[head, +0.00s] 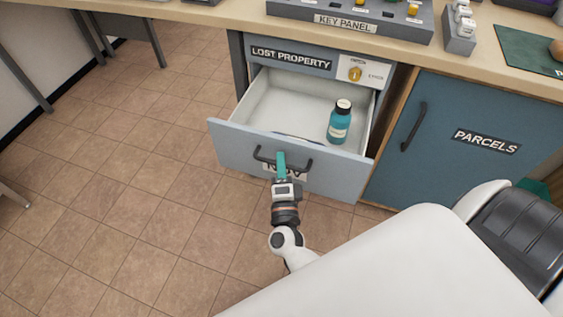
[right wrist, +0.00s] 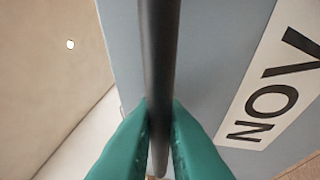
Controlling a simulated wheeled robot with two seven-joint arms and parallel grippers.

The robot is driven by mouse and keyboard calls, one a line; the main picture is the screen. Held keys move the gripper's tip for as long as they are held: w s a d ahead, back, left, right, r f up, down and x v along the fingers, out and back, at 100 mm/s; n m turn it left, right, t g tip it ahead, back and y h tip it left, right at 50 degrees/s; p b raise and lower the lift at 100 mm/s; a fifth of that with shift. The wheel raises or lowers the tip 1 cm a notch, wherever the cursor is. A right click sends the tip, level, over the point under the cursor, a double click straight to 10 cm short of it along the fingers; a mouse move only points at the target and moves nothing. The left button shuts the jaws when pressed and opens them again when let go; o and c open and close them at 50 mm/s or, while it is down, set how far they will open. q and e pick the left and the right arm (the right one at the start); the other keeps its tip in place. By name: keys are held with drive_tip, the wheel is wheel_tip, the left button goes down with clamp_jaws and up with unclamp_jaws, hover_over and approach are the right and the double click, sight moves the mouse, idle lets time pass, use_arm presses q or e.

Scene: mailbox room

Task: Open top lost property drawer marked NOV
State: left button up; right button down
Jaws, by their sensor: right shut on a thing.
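The light blue-grey drawer (head: 236,145) under the LOST PROPERTY sign (head: 290,59) stands pulled well out, its white inside showing. Its dark bar handle (head: 303,166) is on the front face. My right gripper (head: 282,160) is shut on this handle. In the right wrist view, the green fingers (right wrist: 159,135) close on both sides of the dark handle bar (right wrist: 160,60), and a NOV label (right wrist: 270,100) shows on the drawer front. In the head view my gripper covers most of that label. My left gripper is not in view.
A teal bottle (head: 339,124) stands inside the drawer. The blue PARCELS door (head: 460,120) to the right is shut. The counter (head: 190,20) above holds a key panel (head: 345,22). The tiled floor (head: 130,190) left of the drawer is clear.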

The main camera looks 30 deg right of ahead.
drive_tip(key=c, duration=1.5)
unclamp_jaws()
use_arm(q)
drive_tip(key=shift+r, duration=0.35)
use_arm(e)
drive_tip(key=v, duration=1.2)
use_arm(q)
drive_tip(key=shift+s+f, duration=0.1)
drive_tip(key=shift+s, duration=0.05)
